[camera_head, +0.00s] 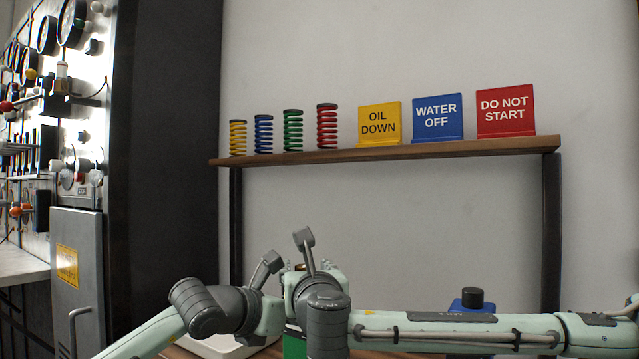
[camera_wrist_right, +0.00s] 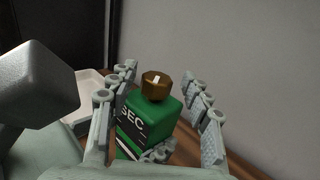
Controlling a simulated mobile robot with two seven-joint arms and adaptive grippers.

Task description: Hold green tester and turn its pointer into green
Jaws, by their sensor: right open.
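The green tester (camera_wrist_right: 150,120) is a green box with a dark face marked "SEC" and a brass knob (camera_wrist_right: 155,86) with a white pointer mark on top. In the head view only a sliver of the green tester (camera_head: 294,344) shows, behind my arms. My right gripper (camera_wrist_right: 160,80) is open, its fingers on both sides of the tester with a visible gap on the right side. Grey finger parts also show low on the tester's front; I cannot tell whose they are. My left arm comes in close beside the tester, but its fingers are hidden in the head view.
A blue box with a black knob (camera_head: 472,298) stands behind my right arm. A white tray (camera_head: 222,347) lies at the left. A dark cabinet (camera_head: 165,150) stands left.

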